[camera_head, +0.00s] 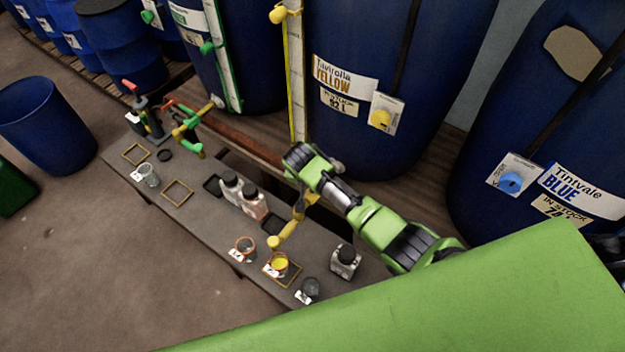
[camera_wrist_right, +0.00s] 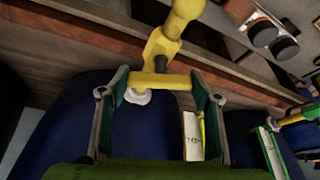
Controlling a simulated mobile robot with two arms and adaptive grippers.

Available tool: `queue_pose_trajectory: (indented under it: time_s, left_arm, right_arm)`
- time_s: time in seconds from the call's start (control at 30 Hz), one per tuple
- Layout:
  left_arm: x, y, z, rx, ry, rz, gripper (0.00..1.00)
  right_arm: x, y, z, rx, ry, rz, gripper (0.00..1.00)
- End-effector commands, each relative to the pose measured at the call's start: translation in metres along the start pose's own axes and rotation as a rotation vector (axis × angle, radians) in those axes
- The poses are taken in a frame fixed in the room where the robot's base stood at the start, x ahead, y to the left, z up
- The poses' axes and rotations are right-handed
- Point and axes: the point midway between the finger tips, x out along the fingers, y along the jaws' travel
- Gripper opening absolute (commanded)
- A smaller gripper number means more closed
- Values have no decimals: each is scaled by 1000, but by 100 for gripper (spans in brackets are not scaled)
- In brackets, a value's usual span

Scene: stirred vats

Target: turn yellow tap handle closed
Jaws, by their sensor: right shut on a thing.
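The yellow tap reaches out from the Tintvalle yellow vat (camera_head: 345,60); its spout (camera_head: 285,236) points down over the bench in the head view. In the right wrist view the tap body (camera_wrist_right: 172,35) runs up from its yellow crossbar handle (camera_wrist_right: 160,81). My right gripper (camera_wrist_right: 153,88) has one finger at each end of this bar and is shut on it. In the head view my right gripper (camera_head: 305,187) hides the handle. A cup with yellow contents (camera_head: 279,265) stands near the spout. My left gripper is not in view.
The grey bench (camera_head: 215,213) holds bottles (camera_head: 253,203), small cups and square frames (camera_head: 177,192). A green tap (camera_head: 187,132) stands out to the left. The blue vat (camera_head: 550,120) is at the right. The floor left of the bench is mostly clear.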

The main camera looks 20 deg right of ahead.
Motion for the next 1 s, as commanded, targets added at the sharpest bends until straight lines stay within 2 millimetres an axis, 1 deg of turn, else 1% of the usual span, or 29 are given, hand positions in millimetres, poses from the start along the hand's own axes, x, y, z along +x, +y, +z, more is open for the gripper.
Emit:
queue_pose_trajectory:
  time_s: [0.2, 0.5, 0.7, 1.0]
  left_arm:
    - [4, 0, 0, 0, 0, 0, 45]
    - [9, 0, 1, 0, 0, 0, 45]
    - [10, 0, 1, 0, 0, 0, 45]
    - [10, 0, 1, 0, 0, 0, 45]
  right_arm:
    - [1, -1, 2, 156, -4, 64, 36]
    - [1, 0, 1, 290, -2, 121, 36]
    - [1, 0, 0, 326, -1, 136, 36]
    - [1, 1, 0, 335, 0, 139, 36]
